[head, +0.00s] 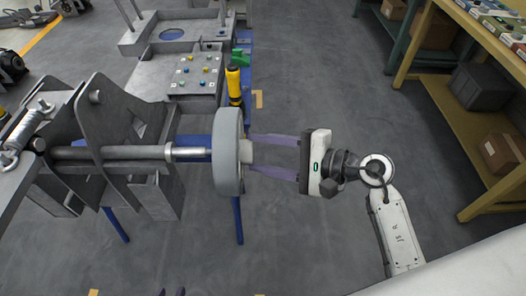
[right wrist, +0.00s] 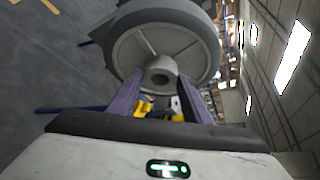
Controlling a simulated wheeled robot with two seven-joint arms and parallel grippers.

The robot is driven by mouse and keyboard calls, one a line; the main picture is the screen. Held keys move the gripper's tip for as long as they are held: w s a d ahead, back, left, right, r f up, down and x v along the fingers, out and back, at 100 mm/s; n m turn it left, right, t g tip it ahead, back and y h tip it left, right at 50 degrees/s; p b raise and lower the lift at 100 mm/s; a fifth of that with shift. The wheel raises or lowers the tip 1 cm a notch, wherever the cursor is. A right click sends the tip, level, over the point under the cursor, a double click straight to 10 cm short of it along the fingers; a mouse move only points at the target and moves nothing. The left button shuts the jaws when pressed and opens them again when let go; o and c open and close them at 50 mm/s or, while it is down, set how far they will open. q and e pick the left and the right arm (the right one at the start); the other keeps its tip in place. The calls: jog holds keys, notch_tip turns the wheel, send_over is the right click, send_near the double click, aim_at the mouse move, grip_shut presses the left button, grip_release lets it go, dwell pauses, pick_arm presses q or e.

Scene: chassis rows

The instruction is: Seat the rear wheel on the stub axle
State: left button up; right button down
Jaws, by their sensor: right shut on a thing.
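The rear wheel (head: 228,170) is a thick grey disc, upright and edge-on in the head view. My right gripper (head: 248,152) comes from the right and is shut on the wheel's pale hub. The right wrist view shows the spoked wheel face (right wrist: 185,40) and the hub (right wrist: 161,74) between the purple fingers. The silver stub axle (head: 190,152) points right from the chassis bracket, roughly level with the hub. Its end meets the wheel's left face in the picture; whether it enters the bore is hidden.
The grey chassis (head: 95,115) with upright plates fills the left. A black-and-yellow tool (head: 234,85) stands behind the wheel, near a plate with coloured buttons (head: 196,72). Shelves with boxes (head: 500,150) stand at the right. The floor between is clear.

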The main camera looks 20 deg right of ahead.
aim_at(243, 153)
jog(key=shift+a+r, duration=0.15)
jog(key=shift+r, duration=0.1)
jog(key=shift+w+a, duration=0.15)
jog(key=shift+a, duration=0.15)
jog(key=shift+w+a, duration=0.2)
jog(key=shift+a, duration=0.45)
jog(key=shift+a, duration=0.3)
jog(key=shift+w+a, duration=0.25)
jog(key=shift+a, duration=0.4)
jog(key=shift+w+a, duration=0.2)
jog(key=shift+a, duration=0.4)
jog(key=shift+w+a, duration=0.1)
jog(key=shift+a, duration=0.2)
jog(key=shift+w+a, duration=0.25)
jog(key=shift+a, duration=0.7)
jog(key=shift+w+a, duration=0.25)
jog(key=shift+a, duration=0.65)
jog(key=shift+w+a, duration=0.1)
jog(key=shift+a, duration=0.2)
jog(key=shift+a, duration=0.1)
